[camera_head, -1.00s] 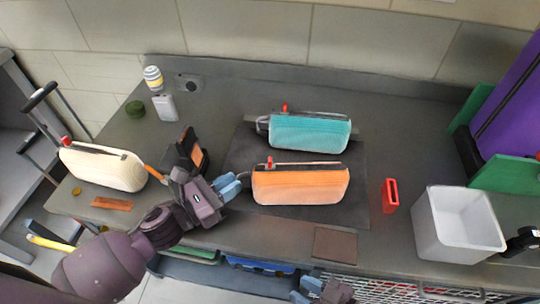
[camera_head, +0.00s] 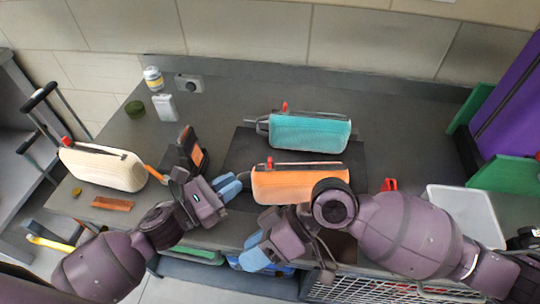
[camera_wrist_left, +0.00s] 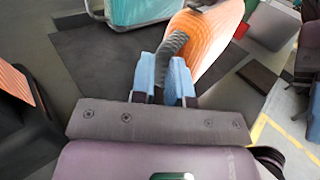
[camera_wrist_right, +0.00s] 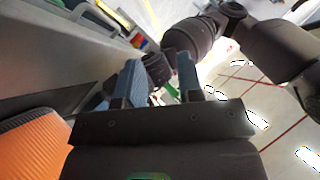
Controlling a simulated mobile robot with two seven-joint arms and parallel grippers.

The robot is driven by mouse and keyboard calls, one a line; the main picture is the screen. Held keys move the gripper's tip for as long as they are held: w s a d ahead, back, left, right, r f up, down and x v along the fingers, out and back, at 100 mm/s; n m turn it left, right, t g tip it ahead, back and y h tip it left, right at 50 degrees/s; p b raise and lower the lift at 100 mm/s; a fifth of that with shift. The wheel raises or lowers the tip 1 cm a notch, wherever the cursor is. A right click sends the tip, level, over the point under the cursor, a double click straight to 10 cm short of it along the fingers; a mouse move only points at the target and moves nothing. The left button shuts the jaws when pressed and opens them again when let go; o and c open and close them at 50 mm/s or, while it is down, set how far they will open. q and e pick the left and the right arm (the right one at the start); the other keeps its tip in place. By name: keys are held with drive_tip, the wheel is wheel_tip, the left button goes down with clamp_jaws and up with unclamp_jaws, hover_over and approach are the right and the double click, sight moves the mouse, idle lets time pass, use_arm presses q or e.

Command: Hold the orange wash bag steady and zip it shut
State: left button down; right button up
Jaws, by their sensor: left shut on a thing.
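The orange wash bag (camera_head: 290,186) lies on a dark mat (camera_head: 240,150) in the head view, its top seam facing the back. Its red zip pull (camera_head: 269,161) is near the left end of that seam. My left gripper (camera_head: 229,187) is at the bag's left end. In the left wrist view, its blue fingers (camera_wrist_left: 166,80) are shut on a dark grey strap (camera_wrist_left: 174,45) at the end of the orange bag (camera_wrist_left: 222,35). My right gripper (camera_head: 256,252) is in front of the bag, apart from it. In the right wrist view, its fingers (camera_wrist_right: 160,75) are apart and empty.
A teal bag (camera_head: 310,133) lies just behind the orange one. A cream bag (camera_head: 103,168) is at the left. A white bin (camera_head: 470,208) and a red object (camera_head: 389,184) are at the right, partly hidden by my right arm.

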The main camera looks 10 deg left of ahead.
wheel_tip(320, 180, up, 4)
drive_tip(key=w+h, duration=0.2)
drive_tip(key=h, duration=0.2)
drive_tip(key=m+t+h, duration=0.6)
drive_tip(key=m, duration=0.7)
approach(270, 159)
wheel_tip(270, 159, down, 10)
drive_tip(key=shift+w+d+r, duration=0.1)
drive_tip(key=shift+r, duration=0.05)
clamp_jaws()
